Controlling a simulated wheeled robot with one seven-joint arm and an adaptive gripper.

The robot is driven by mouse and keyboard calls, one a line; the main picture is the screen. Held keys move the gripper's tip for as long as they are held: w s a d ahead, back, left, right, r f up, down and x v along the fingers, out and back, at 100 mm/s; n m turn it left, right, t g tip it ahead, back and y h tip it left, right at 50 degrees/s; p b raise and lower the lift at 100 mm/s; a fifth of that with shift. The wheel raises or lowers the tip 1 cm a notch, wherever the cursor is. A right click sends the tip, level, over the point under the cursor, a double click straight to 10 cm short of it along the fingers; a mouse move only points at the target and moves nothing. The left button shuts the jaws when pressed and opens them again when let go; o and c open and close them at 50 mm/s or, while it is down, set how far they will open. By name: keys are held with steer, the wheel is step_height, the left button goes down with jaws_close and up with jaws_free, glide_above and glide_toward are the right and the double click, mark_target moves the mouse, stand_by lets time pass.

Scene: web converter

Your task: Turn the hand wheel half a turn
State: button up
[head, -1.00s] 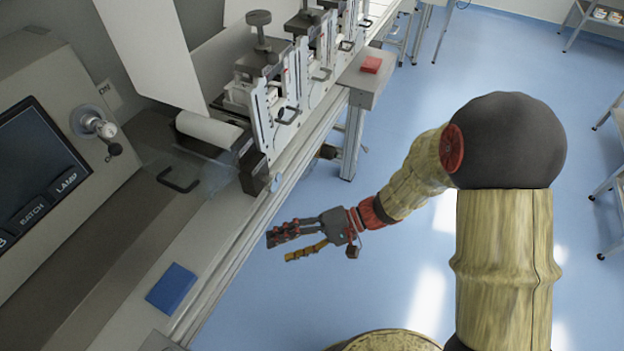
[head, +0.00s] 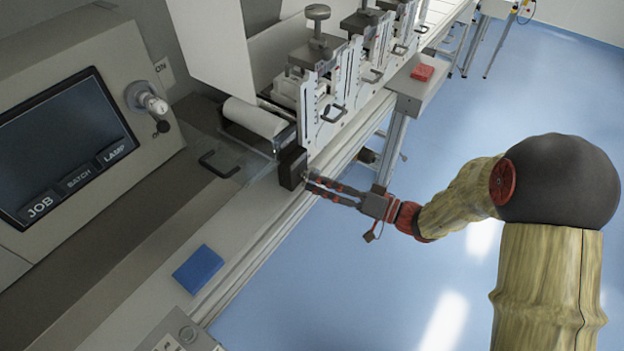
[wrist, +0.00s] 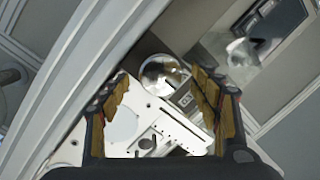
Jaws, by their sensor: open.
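The hand wheel (wrist: 163,72) appears to be the shiny round metal disc in the wrist view, beside a dark block. In the head view, the dark block (head: 292,167) sits at the machine's front edge; my fingers largely hide the wheel there. My gripper (head: 308,183) reaches in from the right, with its fingertips close to the block. In the wrist view my gripper (wrist: 160,80) is open, its yellow-padded fingers to the left and right of the disc. I cannot tell whether they touch it.
A control panel with a screen (head: 62,145) and a metal knob (head: 148,102) stands at left. A white roll (head: 254,117) and upright press stations (head: 325,85) stand behind the gripper. A red block (head: 422,72) lies farther back.

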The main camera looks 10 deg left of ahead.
steer(key=shift+x, duration=1.65)
steer(key=shift+c, duration=0.6)
steer(key=c, duration=1.1)
